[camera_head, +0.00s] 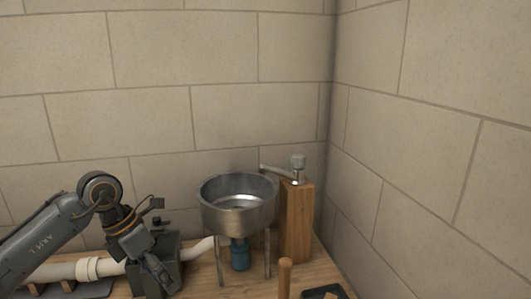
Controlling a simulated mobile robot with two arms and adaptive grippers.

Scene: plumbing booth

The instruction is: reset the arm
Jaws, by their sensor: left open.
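My left arm comes in from the left edge, and my left gripper (160,278) points down in the lower left of the head view. It is open, and I see nothing held in it. It is in front of a dark box-like block (172,262) and a white pipe (110,267). I cannot tell whether it touches either. My right arm and right gripper do not show.
A metal sink (238,212) on thin legs stands right of my gripper, with a blue part (240,255) under it. A wooden post (297,225) bears a tap (298,168). A wooden handle (285,278) stands upright in front. Block walls close the back and right.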

